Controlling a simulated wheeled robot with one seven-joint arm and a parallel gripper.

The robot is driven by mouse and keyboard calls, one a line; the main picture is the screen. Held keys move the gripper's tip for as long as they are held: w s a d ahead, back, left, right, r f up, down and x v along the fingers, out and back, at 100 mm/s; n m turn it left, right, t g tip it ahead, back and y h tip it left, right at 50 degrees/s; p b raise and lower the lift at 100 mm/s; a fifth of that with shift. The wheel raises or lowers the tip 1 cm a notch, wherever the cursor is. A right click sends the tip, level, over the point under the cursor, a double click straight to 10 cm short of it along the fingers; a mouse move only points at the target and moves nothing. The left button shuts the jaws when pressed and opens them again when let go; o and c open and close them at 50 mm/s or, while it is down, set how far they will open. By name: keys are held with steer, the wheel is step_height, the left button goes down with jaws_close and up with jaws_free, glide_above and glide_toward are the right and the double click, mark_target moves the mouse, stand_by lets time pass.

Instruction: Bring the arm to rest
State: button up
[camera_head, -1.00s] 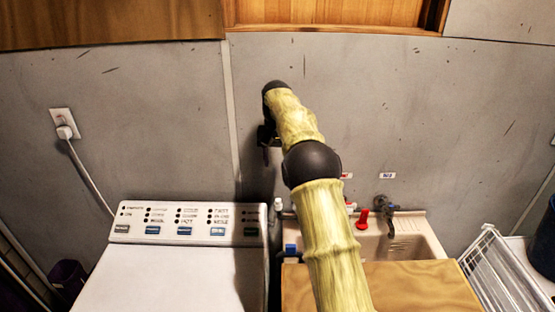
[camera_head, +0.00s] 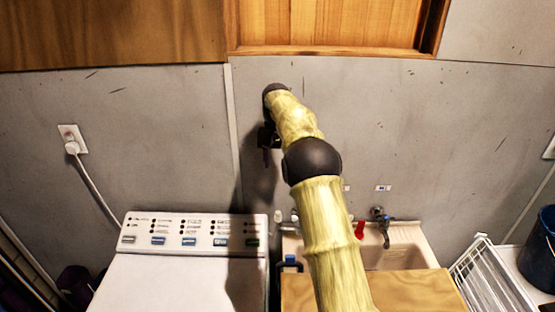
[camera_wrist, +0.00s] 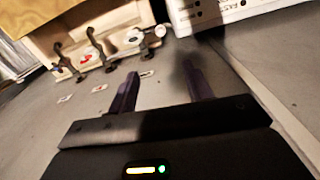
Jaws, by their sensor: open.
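My arm reaches up and forward in the head view, in front of the grey wall. My gripper (camera_head: 266,150) is at its far end, small and partly hidden behind the arm. In the wrist view my gripper (camera_wrist: 158,90) shows two dark fingers set well apart, with nothing between them. Nothing is held. The wrist view is tilted, with the wall, the sink and the washing machine beyond the fingers.
A white washing machine (camera_head: 165,285) stands below left. A sink (camera_head: 410,255) with a tap (camera_head: 381,222) and a red item (camera_head: 360,229) is right of the arm. A wooden board (camera_head: 425,292) lies before it. A white rack (camera_head: 490,275) and blue bucket (camera_head: 541,250) stand at right.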

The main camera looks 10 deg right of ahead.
steer(key=shift+r, duration=0.1)
stand_by(0.3)
steer(key=s+f+n+b, duration=0.1)
steer(key=s+f, duration=0.2)
steer(key=s, duration=0.9)
steer(key=s+f+n+t+b, duration=0.1)
steer(key=s+f, duration=0.3)
steer(key=s, duration=0.7)
steer(key=s+f+n+t+b, duration=0.1)
steer(key=s+f+b, duration=0.1)
steer(key=s, duration=1)
steer(key=shift+s+d+f, duration=0.15)
steer(key=shift+s+f, duration=0.15)
steer(key=shift+f, duration=0.4)
steer(key=c, duration=0.3)
